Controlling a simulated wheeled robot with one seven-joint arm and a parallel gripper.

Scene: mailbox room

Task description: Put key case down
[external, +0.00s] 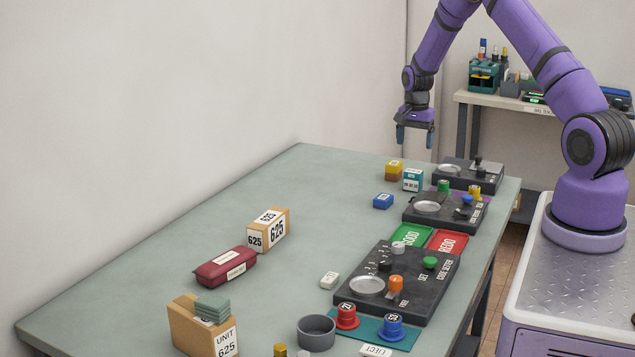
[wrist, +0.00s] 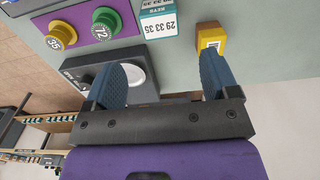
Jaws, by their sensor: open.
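A small teal box with a white label, apparently marked KEYS (external: 413,184), stands upright on the far part of the table. It also shows at the top of the wrist view (wrist: 158,22), beyond my fingers and touching neither. A dark red case with white labels (external: 212,275) lies on the nearer left part of the table, far from my gripper. I cannot tell for certain which is the key case. My gripper (external: 415,138) is open and empty, above the table's far end. Its spread blue fingers show in the wrist view (wrist: 158,82).
A yellow block (external: 394,167) and a blue block (external: 383,201) are near the teal box. Black panels with knobs and dishes (external: 387,305) line the table's right side. A tan box marked 625 (external: 260,236) stands mid-table. The table's left back is clear.

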